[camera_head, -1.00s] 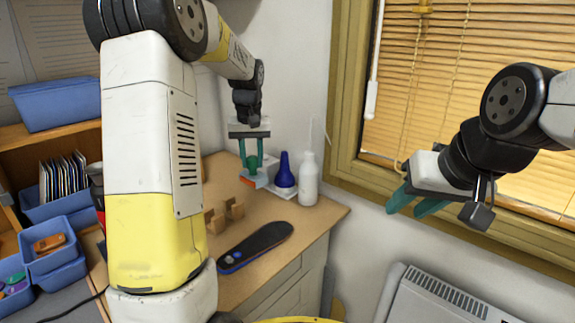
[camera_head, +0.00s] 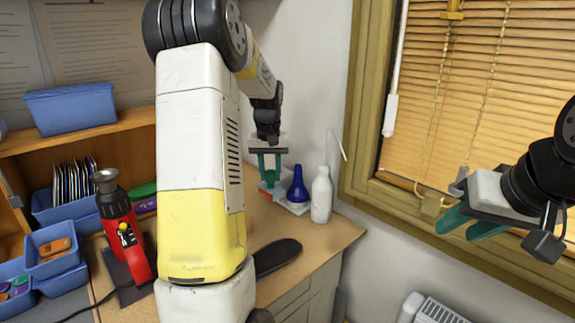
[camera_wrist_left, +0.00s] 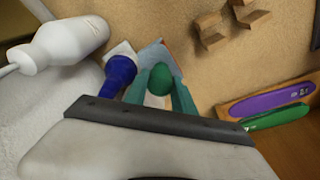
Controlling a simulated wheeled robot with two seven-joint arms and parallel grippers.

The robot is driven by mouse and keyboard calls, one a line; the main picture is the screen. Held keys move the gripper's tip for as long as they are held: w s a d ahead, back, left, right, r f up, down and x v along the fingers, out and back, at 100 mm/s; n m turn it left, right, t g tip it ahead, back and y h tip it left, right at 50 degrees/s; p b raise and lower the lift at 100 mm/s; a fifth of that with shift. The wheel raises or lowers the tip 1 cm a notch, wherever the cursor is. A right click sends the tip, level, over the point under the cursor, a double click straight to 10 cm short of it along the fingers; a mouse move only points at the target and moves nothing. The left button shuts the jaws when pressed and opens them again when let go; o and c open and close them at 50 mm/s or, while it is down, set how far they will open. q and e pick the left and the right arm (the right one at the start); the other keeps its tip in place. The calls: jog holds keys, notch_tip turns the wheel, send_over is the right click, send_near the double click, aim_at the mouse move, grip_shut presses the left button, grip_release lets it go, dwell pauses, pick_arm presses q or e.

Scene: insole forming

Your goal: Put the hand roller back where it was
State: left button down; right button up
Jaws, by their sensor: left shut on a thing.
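My left gripper (camera_head: 269,166) is over the back corner of the bench, its two teal fingers pointing down. In the left wrist view its fingers close around a dark green rounded end (camera_wrist_left: 160,79), which appears to be the handle of the hand roller; the rest is mostly hidden. A light blue-grey holder (camera_wrist_left: 160,55) with an orange-red edge sits just beyond the fingers, beside the blue bottle (camera_head: 297,186). I cannot tell whether the roller rests in it. My right gripper (camera_head: 470,225) is empty in front of the window, its fingers apart.
A white bottle (camera_head: 321,196) stands close right of the blue one. Small wooden supports (camera_wrist_left: 212,32) and purple and green insoles (camera_wrist_left: 265,103) lie nearby. A dark insole (camera_head: 278,254) lies near the front edge. A red heat tool (camera_head: 122,230) and blue bins (camera_head: 52,248) are left.

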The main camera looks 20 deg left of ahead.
aim_at(270, 188)
pick_arm(q)
jog(key=shift+f, duration=3.75)
jog(key=shift+f, duration=0.35)
jog(key=shift+c, duration=2)
grip_release()
jog(key=shift+r, duration=0.1)
jog(key=shift+r, duration=4.4)
